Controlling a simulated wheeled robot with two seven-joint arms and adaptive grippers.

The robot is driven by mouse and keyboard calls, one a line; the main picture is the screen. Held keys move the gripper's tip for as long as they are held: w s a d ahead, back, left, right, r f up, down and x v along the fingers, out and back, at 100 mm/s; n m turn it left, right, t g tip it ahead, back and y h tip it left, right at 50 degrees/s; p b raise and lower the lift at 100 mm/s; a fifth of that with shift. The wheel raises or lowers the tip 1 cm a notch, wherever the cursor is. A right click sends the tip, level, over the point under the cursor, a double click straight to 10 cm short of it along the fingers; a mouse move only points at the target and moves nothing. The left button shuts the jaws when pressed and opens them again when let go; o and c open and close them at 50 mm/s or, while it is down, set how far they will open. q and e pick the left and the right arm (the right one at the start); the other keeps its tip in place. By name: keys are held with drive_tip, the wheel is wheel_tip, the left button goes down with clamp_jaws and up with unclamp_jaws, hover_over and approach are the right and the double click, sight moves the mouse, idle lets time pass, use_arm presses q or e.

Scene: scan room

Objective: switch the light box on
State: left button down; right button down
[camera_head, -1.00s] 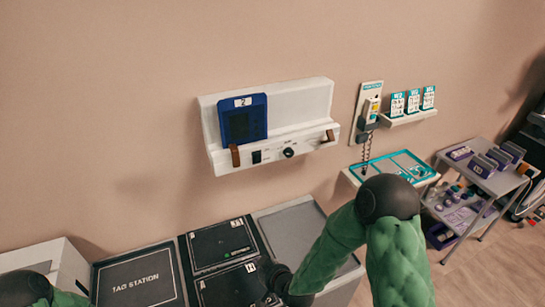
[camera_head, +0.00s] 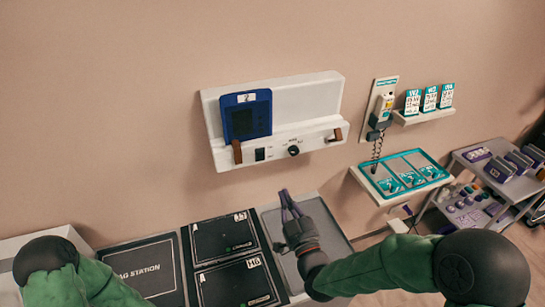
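The light box (camera_head: 300,95) is a white wall-mounted panel with a ledge along its bottom. A blue plate marked 2 (camera_head: 246,116) stands on the ledge at its left side. A small black switch (camera_head: 260,154) and a round black knob (camera_head: 293,150) are on the front of the ledge, between two brown clips. The panel looks plain white; I cannot tell whether it is lit. My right gripper (camera_head: 288,204) is below the ledge, over the grey tray, apart from the switch, fingers pointing up. Its fingers are too small to tell the gap. My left gripper is out of view.
Black labelled panels (camera_head: 236,283) and a grey tray (camera_head: 329,225) lie below the light box. At right are a teal-edged shelf (camera_head: 362,181), a wall-hung handset (camera_head: 383,106) and a cart (camera_head: 519,185). The wall before the light box is clear.

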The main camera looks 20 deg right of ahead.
idle(0.3)
approach(265, 148)
drive_tip(key=w, duration=0.2)
drive_tip(key=w+r, duration=0.1)
drive_tip(key=w, duration=0.2)
drive_tip(key=shift+w+a+r, duration=0.1)
drive_tip(key=shift+a+r, duration=0.05)
drive_tip(key=shift+a, duration=0.05)
drive_tip(key=shift+r, duration=0.1)
idle(0.3)
drive_tip(key=shift+w+r+g+p, duration=0.4)
drive_tip(key=shift+w+g+p, duration=0.1)
drive_tip(key=shift+p, duration=0.45)
drive_tip(key=shift+s+f, duration=0.1)
drive_tip(key=shift+f, duration=0.2)
drive_tip(key=shift+b, duration=0.3)
